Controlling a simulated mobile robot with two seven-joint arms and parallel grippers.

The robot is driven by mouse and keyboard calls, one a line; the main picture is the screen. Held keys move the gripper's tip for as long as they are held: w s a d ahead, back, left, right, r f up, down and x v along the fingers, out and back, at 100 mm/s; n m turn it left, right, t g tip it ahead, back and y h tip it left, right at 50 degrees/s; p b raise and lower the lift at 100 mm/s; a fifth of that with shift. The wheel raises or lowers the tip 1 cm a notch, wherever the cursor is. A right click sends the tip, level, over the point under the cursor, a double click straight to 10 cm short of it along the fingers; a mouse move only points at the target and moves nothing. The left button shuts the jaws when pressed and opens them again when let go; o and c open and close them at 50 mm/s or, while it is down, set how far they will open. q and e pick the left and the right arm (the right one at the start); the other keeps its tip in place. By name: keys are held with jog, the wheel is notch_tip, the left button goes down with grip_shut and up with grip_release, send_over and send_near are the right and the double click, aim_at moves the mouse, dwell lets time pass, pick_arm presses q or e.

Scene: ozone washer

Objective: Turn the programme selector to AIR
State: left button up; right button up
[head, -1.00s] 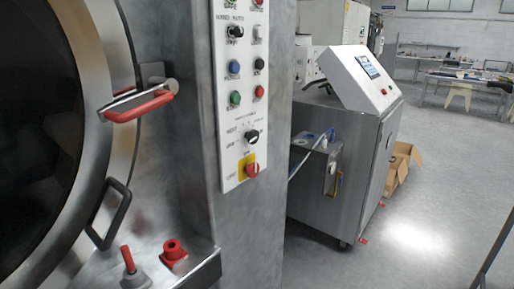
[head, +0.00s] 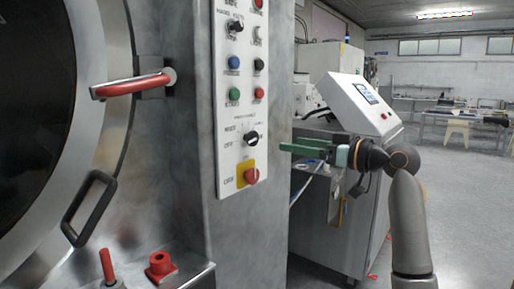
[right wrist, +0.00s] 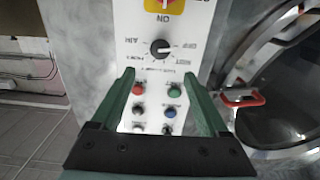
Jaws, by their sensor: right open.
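The programme selector is a round black knob (head: 252,138) on the white control panel, above the red switch on a yellow plate. It also shows upright-side-down in the right wrist view (right wrist: 160,48), with AIR lettered to its left and OFF to its right there. I cannot tell which label its pointer faces. My right gripper (head: 286,147) has green fingers and is to the right of the panel, pointing left, apart from the knob. In the right wrist view its open, empty fingers (right wrist: 157,77) spread below the knob. My left gripper is out of view.
The red switch (head: 251,176) is just below the selector; several buttons and knobs (head: 234,94) are above it. The washer door has a red handle (head: 133,86) at left. A steel cabinet with a screen (head: 362,93) stands behind my right arm.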

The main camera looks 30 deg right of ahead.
aim_at(255, 137)
jog(key=p+x, duration=0.1)
jog(key=x, duration=1.1)
jog(key=shift+w+a+p, duration=0.1)
jog(key=shift+w+p, duration=0.1)
jog(key=shift+p, duration=0.1)
grip_shut()
